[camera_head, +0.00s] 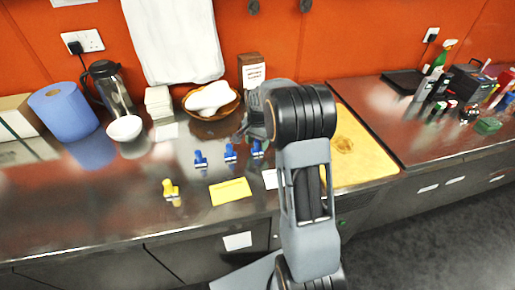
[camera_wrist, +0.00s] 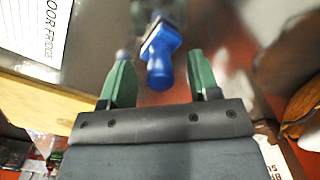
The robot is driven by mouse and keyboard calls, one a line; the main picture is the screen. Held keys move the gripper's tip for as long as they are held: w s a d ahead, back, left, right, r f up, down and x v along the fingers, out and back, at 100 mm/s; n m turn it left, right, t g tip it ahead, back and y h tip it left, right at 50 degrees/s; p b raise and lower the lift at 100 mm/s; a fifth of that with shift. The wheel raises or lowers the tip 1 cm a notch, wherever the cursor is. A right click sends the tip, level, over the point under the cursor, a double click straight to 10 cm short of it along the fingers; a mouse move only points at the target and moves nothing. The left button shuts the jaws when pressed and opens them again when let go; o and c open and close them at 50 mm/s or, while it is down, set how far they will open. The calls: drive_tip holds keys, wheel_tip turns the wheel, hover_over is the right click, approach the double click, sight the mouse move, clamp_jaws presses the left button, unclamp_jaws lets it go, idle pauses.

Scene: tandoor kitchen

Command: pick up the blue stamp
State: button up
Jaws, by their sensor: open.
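Three blue stamps stand in a row on the dark counter in the head view: a left one (camera_head: 200,160), a middle one (camera_head: 230,153) and a right one (camera_head: 257,149). A yellow stamp (camera_head: 171,192) stands nearer the front edge. My gripper (camera_wrist: 159,60) is open, its green fingers spread. In the wrist view one blue stamp (camera_wrist: 160,55) shows between and beyond the fingertips, handle towards me, with no clear contact. It appears to be the right one. In the head view my arm hides most of the gripper, close above that stamp.
A yellow pad (camera_head: 230,191) and a white card (camera_head: 270,178) lie in front of the stamps. A yellow board (camera_head: 355,150) is to the right. Behind are a basket (camera_head: 211,112), a white bowl (camera_head: 125,128) and a blue paper roll (camera_head: 63,111). The left front counter is clear.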

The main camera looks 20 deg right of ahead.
sight(258, 141)
drive_tip(key=c, duration=1)
drive_tip(key=shift+r, duration=0.55)
wheel_tip(258, 141, up, 2)
drive_tip(key=shift+s+d+r, duration=0.1)
drive_tip(key=shift+r, duration=0.1)
drive_tip(key=s+d+r, duration=0.2)
drive_tip(key=s+r, duration=0.1)
drive_tip(key=s, duration=0.1)
drive_tip(key=s+d+r+b, duration=0.1)
drive_tip(key=s+d+r, duration=0.1)
drive_tip(key=s+r, duration=0.1)
drive_tip(key=s+d+r+b, duration=0.1)
drive_tip(key=s+d+r, duration=0.1)
drive_tip(key=s, duration=0.3)
drive_tip(key=shift+d+r, duration=0.35)
drive_tip(key=shift+r, duration=0.4)
